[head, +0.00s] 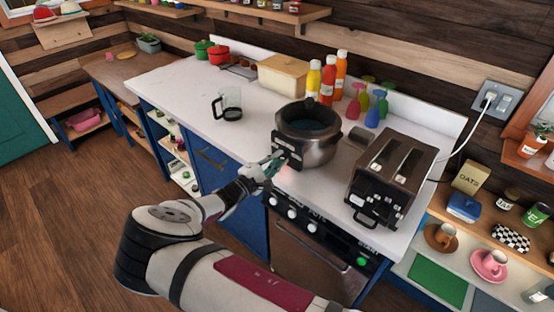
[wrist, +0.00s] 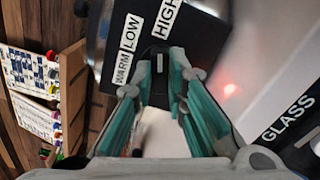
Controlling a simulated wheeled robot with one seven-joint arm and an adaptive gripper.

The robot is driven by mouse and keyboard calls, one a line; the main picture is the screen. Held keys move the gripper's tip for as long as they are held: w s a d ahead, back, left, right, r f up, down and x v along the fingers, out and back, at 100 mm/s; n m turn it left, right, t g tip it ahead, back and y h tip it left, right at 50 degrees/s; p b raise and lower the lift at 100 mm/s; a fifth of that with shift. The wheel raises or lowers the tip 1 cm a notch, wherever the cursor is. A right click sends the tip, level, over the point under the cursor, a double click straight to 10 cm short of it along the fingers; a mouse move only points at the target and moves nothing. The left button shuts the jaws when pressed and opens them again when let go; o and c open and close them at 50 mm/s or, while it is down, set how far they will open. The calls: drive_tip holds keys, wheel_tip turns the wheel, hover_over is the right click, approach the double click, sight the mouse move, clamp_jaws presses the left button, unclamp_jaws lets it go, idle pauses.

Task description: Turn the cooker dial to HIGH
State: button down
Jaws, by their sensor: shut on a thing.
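The cooker (head: 318,152) is a round metallic pot with a black front panel on the white counter. In the wrist view its black panel (wrist: 205,38) carries the labels WARM, LOW and HIGH, fanned around the dial (wrist: 159,56). The dial is small and dark with a white mark, which looks roughly upright in the picture, towards the LOW and HIGH side. I cannot tell exactly which label it meets. My gripper (head: 279,162) reaches the panel from the left front. In the wrist view its teal fingers (wrist: 160,75) are shut on the dial, partly hiding it.
A dark toaster (head: 392,178) stands right of the cooker. A glass jug (head: 229,104) stands to its left, with sauce bottles (head: 327,80) and a bread bin (head: 283,76) behind. The oven (head: 312,256) with its knobs lies below the counter edge. The counter's left part is clear.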

drive_tip(key=shift+f+m, duration=0.1)
drive_tip(key=shift+m, duration=0.5)
drive_tip(key=c, duration=1.6)
unclamp_jaws()
drive_tip(key=v, duration=1.2)
